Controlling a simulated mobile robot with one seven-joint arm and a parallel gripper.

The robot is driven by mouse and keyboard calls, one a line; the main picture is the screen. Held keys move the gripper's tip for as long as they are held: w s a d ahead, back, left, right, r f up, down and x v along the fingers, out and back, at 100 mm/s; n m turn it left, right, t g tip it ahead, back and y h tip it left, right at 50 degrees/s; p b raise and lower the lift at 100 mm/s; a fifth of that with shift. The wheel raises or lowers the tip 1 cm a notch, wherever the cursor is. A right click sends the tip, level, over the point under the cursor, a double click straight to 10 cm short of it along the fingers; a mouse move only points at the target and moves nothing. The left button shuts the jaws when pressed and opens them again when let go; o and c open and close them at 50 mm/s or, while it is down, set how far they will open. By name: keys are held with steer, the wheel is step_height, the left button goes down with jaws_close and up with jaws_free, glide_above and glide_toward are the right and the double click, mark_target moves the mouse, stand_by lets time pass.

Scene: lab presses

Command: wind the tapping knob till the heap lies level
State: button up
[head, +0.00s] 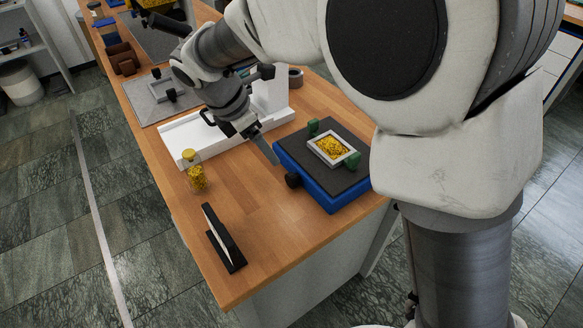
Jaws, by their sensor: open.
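The tapping device is a blue box (340,199) with a dark grey top near the bench's right edge. A white-rimmed tray (315,147) lies on it between two green blocks (313,126), holding a heap of yellow grains (333,148). At this size I cannot tell how level the heap is. A black knob (292,181) sticks out of the box's left side. My gripper (247,131) is open, pointing down, above and to the left of the box, apart from the knob. A flat grey strip (267,150) shows just below the fingers; I cannot tell whether it touches them.
A jar of yellow grains (195,176) stands left of the box. A black stand with a white-edged panel (223,240) is at the front. The wooden bench (255,215) is clear between jar, stand and box.

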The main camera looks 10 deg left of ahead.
mark_target(289, 179)
steer(key=b+x, duration=0.2)
steer(key=x, duration=1.3)
steer(key=shift+w+d+f, duration=0.15)
steer(key=shift+f, duration=0.2)
jaws_close()
steer(key=shift+f+b, duration=0.15)
steer(key=shift+b, duration=0.2)
